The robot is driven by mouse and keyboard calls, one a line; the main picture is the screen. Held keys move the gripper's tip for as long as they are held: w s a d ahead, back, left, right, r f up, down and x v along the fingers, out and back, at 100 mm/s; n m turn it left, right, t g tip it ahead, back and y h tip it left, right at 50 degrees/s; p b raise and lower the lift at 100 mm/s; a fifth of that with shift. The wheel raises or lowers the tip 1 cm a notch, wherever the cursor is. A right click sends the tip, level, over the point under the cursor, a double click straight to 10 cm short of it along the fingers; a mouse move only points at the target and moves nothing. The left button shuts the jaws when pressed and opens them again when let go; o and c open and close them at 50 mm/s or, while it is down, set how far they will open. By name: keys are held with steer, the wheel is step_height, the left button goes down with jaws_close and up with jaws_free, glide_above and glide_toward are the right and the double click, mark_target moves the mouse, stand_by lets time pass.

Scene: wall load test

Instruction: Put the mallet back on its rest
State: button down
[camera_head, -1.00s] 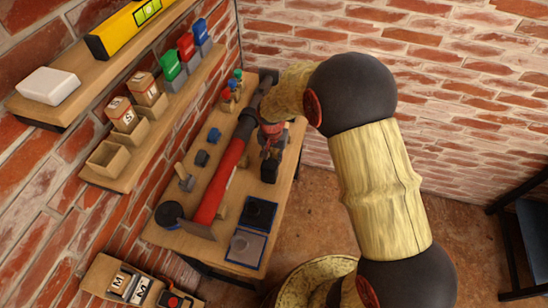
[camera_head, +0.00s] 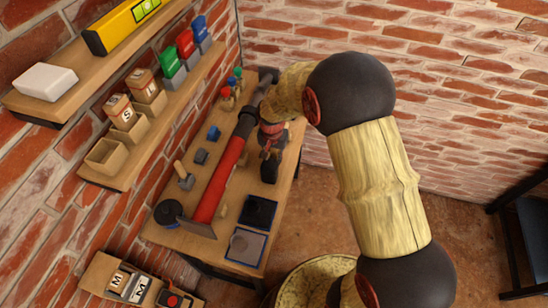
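A small tool with a pale wooden handle and a grey-blue head (camera_head: 184,177) stands at the left of the bench; it looks like the mallet, but it is too small to be sure. I cannot tell which thing is its rest. My gripper (camera_head: 269,170) is dark and hangs low over the right side of the bench, right of a long red bar (camera_head: 219,183). The wooden-handled tool is apart from it, across the bar. The fingertips are small and dark, so I cannot tell whether they are open or hold anything.
The bench (camera_head: 197,247) also bears a black pad (camera_head: 258,210), a grey pad (camera_head: 245,246), a black disc (camera_head: 168,212) and several small coloured pieces. Wall shelves with boxes and a yellow level (camera_head: 118,26) overhang on the left. A dark chair (camera_head: 525,230) stands right; floor between is open.

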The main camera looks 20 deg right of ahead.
steer(key=shift+f, duration=0.45)
steer(key=c, duration=1.6)
jaws_free()
steer(key=shift+c, duration=0.2)
steer(key=shift+o, duration=0.4)
steer(key=o, duration=0.6)
steer(key=shift+r, duration=0.1)
steer(key=shift+s+a+r+p, duration=0.15)
steer(key=shift+r+p, duration=0.6)
steer(key=shift+r, duration=0.55)
steer(key=shift+s+r+p, duration=0.15)
steer(key=shift+r+p, duration=0.6)
steer(key=shift+r, duration=0.55)
steer(key=shift+s+a+r+p, duration=0.15)
steer(key=shift+r+p, duration=0.6)
steer(key=shift+r, duration=0.55)
